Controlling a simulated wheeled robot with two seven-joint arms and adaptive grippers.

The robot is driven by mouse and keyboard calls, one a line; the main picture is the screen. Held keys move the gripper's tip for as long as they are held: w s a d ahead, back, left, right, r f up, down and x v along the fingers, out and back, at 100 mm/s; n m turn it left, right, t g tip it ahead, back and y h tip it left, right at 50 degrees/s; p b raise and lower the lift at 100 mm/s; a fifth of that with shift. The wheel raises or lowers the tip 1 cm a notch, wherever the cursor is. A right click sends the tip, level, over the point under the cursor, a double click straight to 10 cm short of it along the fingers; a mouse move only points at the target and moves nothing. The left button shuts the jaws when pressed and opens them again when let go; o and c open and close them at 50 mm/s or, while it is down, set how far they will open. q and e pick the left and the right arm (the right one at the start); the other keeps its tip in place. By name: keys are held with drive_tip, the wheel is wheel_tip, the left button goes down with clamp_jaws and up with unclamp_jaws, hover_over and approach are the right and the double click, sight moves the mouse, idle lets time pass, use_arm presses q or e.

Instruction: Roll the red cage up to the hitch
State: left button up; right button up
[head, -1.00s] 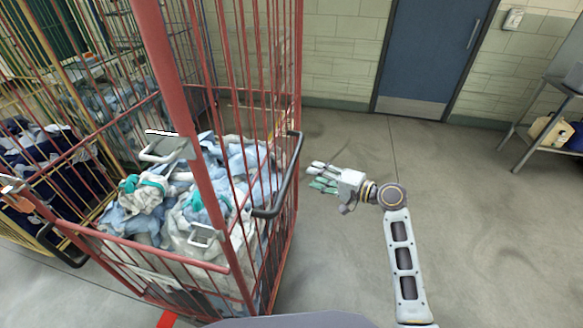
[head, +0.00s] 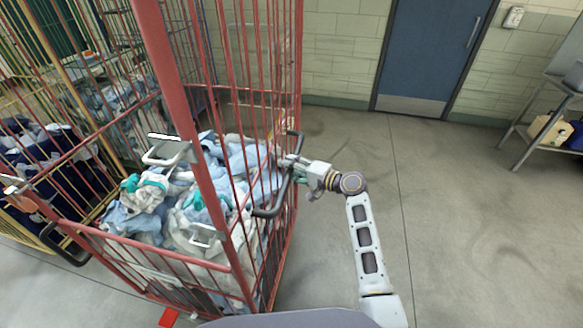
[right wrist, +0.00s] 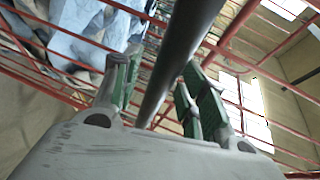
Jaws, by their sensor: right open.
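The red cage (head: 186,118) is a tall wire roll cage, close in front of me on the left of the head view. It is filled with blue and white linen bags (head: 150,205). A dark handle bar (head: 272,208) stands out from its right side. My right gripper (head: 290,164) is at this bar. In the right wrist view the bar (right wrist: 182,50) runs between the open fingers of the right gripper (right wrist: 160,95). I cannot tell whether the fingers touch the bar. My left gripper is out of view. No hitch can be made out.
A yellow cage (head: 85,150) with dark bags stands left of the red cage, and another cage with linen stands behind. A blue door (head: 432,55) is in the back wall. A grey table (head: 545,100) stands at the right. The floor (head: 470,220) on the right is clear.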

idle(0.3)
clamp_jaws()
drive_tip(key=shift+a, duration=0.15)
idle(0.3)
